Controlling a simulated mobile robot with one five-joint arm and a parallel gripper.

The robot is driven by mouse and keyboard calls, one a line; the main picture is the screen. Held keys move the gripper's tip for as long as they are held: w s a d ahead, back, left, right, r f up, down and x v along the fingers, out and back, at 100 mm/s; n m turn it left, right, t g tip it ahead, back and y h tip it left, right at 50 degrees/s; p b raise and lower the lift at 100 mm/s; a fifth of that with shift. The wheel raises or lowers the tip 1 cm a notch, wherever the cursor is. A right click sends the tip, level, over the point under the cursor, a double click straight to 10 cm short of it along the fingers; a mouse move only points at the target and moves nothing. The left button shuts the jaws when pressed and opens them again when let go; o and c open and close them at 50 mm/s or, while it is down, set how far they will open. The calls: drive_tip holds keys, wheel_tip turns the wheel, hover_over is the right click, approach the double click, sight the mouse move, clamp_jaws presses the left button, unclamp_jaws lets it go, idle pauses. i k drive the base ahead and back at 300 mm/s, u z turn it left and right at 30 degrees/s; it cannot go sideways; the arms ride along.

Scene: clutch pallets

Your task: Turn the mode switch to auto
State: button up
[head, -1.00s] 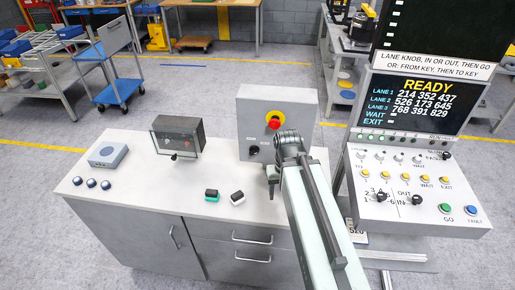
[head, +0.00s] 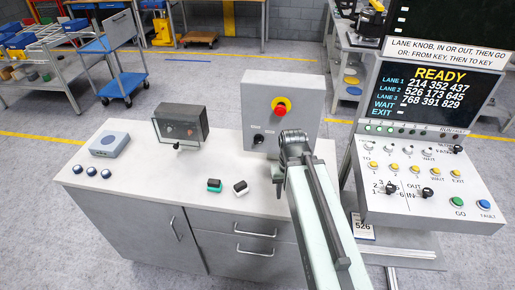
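A grey upright box (head: 309,104) on the bench carries a red stop button on a yellow ring (head: 281,106). Below it is a small black knob (head: 258,139) with tiny labels that I cannot read; it looks like the mode switch, and its setting is too small to tell. My arm reaches in from the bottom right, its end in front of the box's lower right. My gripper (head: 280,175) is mostly hidden by my own wrist, beside and below the knob in the picture. I see no contact with the knob, and the fingers cannot be made out.
A console (head: 428,207) with a READY screen, lamps, knobs and buttons stands at right.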

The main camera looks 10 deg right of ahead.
sight(259, 138)
drive_tip(key=u, duration=0.65)
drive_tip(key=k, duration=0.95)
drive_tip(key=u, duration=0.6)
drive_tip(key=k, duration=0.4)
drive_tip(key=u, duration=0.2)
drive_tip(key=i, duration=1.05)
drive_tip(key=u, duration=0.45)
